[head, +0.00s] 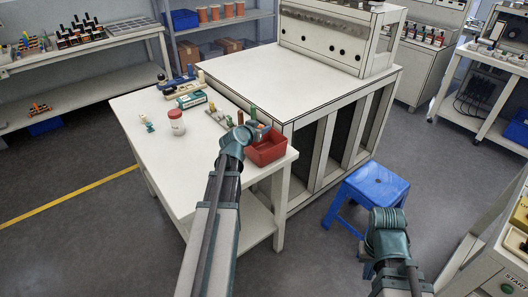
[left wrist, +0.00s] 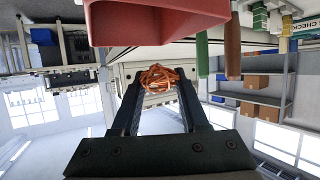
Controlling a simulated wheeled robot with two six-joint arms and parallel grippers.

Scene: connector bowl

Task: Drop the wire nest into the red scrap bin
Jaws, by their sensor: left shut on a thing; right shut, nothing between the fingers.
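The red scrap bin (head: 268,155) stands at the near right corner of the white table in the head view. Its red wall (left wrist: 155,25) fills the top of the left wrist view, which looks upside down. My left gripper (head: 250,129) is at the bin's left and upper side. In the left wrist view, my left gripper (left wrist: 158,82) is shut on the wire nest (left wrist: 160,78), a tangle of orange wire between the fingertips. The nest is hidden or too small to make out in the head view. My right gripper (head: 388,216) is shut and empty, near the blue stool.
A blue stool (head: 372,183) stands right of the table. The table's front left is clear.

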